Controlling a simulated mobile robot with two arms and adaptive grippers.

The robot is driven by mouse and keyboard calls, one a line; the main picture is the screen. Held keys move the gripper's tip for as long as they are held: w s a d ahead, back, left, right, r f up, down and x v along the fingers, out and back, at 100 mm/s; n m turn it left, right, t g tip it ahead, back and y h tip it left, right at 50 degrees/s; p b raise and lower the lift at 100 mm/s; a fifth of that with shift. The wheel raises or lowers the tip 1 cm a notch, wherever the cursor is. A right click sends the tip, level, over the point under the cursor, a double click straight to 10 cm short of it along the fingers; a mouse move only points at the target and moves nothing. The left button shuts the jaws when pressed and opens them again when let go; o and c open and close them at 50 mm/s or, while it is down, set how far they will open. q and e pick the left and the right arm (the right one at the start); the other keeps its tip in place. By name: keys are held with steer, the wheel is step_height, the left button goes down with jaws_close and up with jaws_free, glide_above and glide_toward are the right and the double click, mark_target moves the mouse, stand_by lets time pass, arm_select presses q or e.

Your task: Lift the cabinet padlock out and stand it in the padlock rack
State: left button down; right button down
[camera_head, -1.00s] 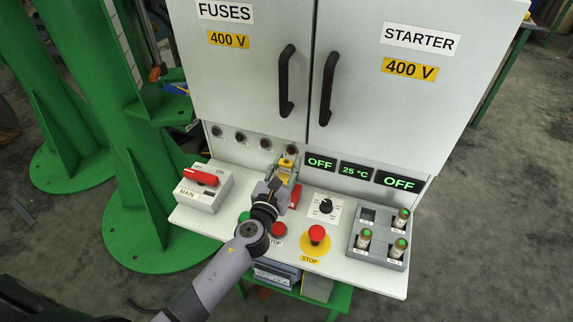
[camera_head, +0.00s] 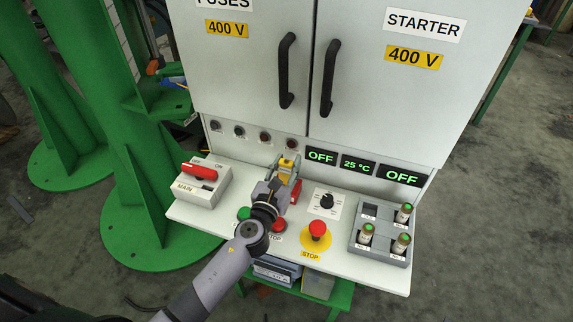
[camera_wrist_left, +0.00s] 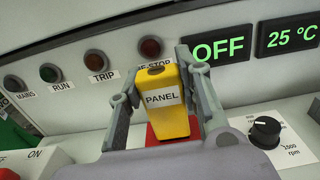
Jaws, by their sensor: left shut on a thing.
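A yellow padlock (camera_head: 287,164) with a white PANEL label is between the fingers of my left gripper (camera_head: 285,171), above the cabinet's shelf. In the left wrist view the padlock (camera_wrist_left: 166,105) is upright, with a grey finger on each side; the gripper (camera_wrist_left: 166,95) is shut on it. A red block (camera_head: 296,192) is just beyond and below the padlock, mostly hidden by the gripper; it also shows in the left wrist view (camera_wrist_left: 152,136). I cannot tell whether the padlock touches it or whether it is the rack. My right gripper is out of view.
The red MAIN switch (camera_head: 199,171) is on the left. The STOP button (camera_head: 317,230), a black knob (camera_head: 327,200) and a grey tray (camera_head: 369,244) with several green-topped cylinders are on the right. The cabinet's upright face with displays (camera_head: 321,156) is close behind the gripper.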

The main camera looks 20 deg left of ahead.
arm_select(q)
steer(key=shift+f+b, duration=0.35)
steer(key=shift+f, duration=0.1)
steer(key=c, duration=1.1)
jaws_free()
steer(key=s, duration=1.2)
steer(key=shift+a, duration=0.2)
